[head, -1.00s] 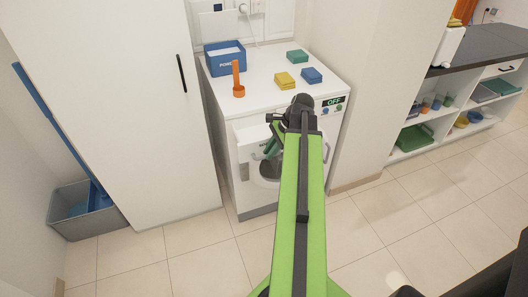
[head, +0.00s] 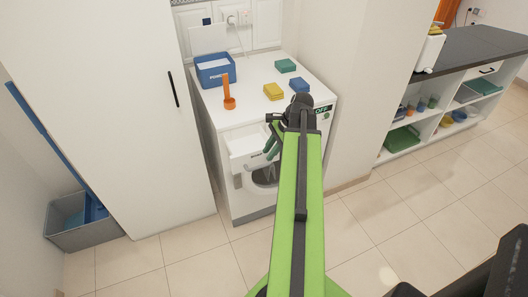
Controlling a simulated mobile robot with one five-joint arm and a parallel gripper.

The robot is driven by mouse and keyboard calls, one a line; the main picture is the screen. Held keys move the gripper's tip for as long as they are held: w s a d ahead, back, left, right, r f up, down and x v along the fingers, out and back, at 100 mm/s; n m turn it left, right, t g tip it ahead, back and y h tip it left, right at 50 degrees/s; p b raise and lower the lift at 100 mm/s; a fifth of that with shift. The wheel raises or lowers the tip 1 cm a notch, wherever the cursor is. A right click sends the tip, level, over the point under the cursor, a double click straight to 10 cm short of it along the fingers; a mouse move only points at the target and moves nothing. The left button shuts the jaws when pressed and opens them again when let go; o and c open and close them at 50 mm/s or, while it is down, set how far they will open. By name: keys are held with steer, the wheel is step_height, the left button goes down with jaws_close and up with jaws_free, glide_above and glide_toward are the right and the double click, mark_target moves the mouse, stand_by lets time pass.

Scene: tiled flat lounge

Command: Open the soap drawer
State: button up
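The white washing machine (head: 235,196) stands against the wall with its round door low on the front. My arm and wrist hide the right part of the front. I cannot tell whether the fingers touch the drawer or how far apart they are.
On the machine top stand a blue powder box (head: 216,71), an orange upright item (head: 227,92), a yellow block (head: 273,91), a green block (head: 285,66) and a blue block (head: 299,85). A tall white cabinet (head: 110,110) stands close on the left. Tiled floor is free at right.

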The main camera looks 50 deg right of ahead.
steer(key=p+v, duration=0.7)
steer(key=v, duration=0.3)
steer(key=shift+d+r+p, duration=0.15)
steer(key=shift+r+p, duration=0.1)
steer(key=shift+p, duration=0.15)
steer(key=shift+s, duration=0.1)
steer(key=w+a+n+g, duration=0.1)
steer(key=w+a+n, duration=0.1)
steer(key=w+a, duration=0.45)
steer(key=w+a+n+g, duration=0.1)
steer(key=w+a+n, duration=0.15)
steer(key=a, duration=0.65)
steer(key=w+a+n, duration=0.1)
steer(key=w+a, duration=0.4)
steer(key=a, duration=0.2)
steer(key=a+f+n+g+h, duration=0.1)
steer(key=a+f+n+h, duration=0.1)
steer(key=a+n, duration=1.4)
steer(key=a+h, duration=0.1)
steer(key=a, duration=0.3)
steer(key=shift+a+n+g, duration=0.3)
steer(key=shift+n, duration=0.05)
